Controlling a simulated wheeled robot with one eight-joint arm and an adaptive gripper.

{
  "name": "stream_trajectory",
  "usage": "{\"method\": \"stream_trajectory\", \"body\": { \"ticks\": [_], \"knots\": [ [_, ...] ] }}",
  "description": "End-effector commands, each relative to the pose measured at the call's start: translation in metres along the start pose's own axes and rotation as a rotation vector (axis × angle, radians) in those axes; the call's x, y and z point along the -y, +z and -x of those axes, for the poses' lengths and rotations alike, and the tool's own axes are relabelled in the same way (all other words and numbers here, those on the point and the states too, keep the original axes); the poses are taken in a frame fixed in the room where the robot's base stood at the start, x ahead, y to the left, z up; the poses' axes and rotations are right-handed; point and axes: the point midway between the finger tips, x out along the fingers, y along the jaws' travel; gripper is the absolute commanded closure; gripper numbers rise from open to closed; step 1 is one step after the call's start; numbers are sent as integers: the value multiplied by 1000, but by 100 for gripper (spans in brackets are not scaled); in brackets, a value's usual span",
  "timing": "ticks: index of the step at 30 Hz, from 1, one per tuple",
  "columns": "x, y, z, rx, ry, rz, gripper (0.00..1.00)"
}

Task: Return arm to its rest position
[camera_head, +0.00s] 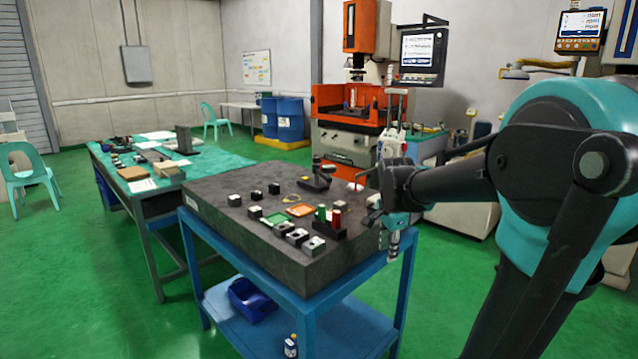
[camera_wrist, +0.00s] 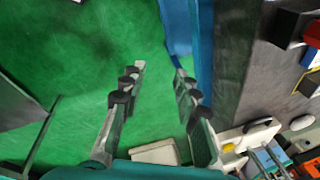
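My arm (camera_head: 480,175) reaches in from the right in the head view, with its forearm roughly level. My gripper (camera_head: 393,245) hangs downward beside the right edge of the stone-topped table. In the wrist view my gripper (camera_wrist: 160,70) has its two fingers apart, with green floor between them and no object held. The dark stone slab (camera_head: 225,200) lies to the left of my gripper in the head view. In the wrist view the slab's edge (camera_wrist: 232,75) runs along the right, apart from the fingers.
The blue table frame (camera_head: 350,290) stands close to my gripper. The slab bears several small blocks, a green tray (camera_head: 275,218), an orange tray (camera_head: 300,210) and a holder with red and green pieces (camera_head: 328,228). An orange machine (camera_head: 350,105) stands behind. Green floor is clear at the front left.

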Motion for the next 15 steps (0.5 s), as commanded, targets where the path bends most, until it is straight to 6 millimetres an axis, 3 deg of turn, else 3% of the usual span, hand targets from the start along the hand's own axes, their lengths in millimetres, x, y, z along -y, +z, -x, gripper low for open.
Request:
{"method": "stream_trajectory", "body": {
  "ticks": [1, 9, 15],
  "knots": [
    [-19, 6, -11, 1, -12, 99, 69],
    [-112, 40, -64, -20, -84, 710, 69],
    [-169, 61, -92, -57, -122, 1070, 69]
  ]
}}
